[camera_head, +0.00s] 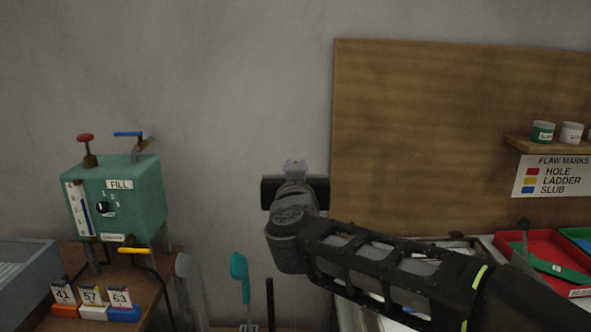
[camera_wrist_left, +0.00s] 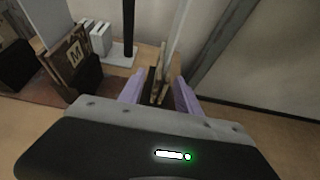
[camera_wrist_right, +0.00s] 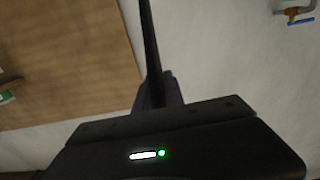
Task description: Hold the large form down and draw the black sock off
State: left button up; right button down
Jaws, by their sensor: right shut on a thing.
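My right gripper (camera_head: 296,163) is raised high in front of the wall in the head view. In the right wrist view its fingers (camera_wrist_right: 157,90) are shut on a thin black strip (camera_wrist_right: 148,45), which looks like the black sock seen edge-on. My left gripper (camera_wrist_left: 158,92) shows only in the left wrist view. Its lavender fingers are apart, on either side of wooden pieces at the foot of a tall pale upright (camera_wrist_left: 174,40). This may be the large form edge-on; no size mark shows on it. I cannot tell whether the fingers touch it.
A green fill box (camera_head: 115,200) stands at left. A wooden board (camera_head: 450,130) and red tray (camera_head: 545,250) are at right.

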dwell(0.3)
pick_arm(q)
jog(key=p+v, duration=0.6)
jog(key=v, duration=0.2)
pick_arm(e)
notch_tip(320, 180, up, 6)
jog(key=shift+r, duration=0.15)
pick_arm(q)
notch_tip(320, 180, up, 7)
jog(key=p, duration=0.7)
pick_arm(e)
jog(key=s, duration=3)
pick_arm(q)
jog(key=shift+s+a+f, duration=0.1)
jog(key=shift+f, duration=0.05)
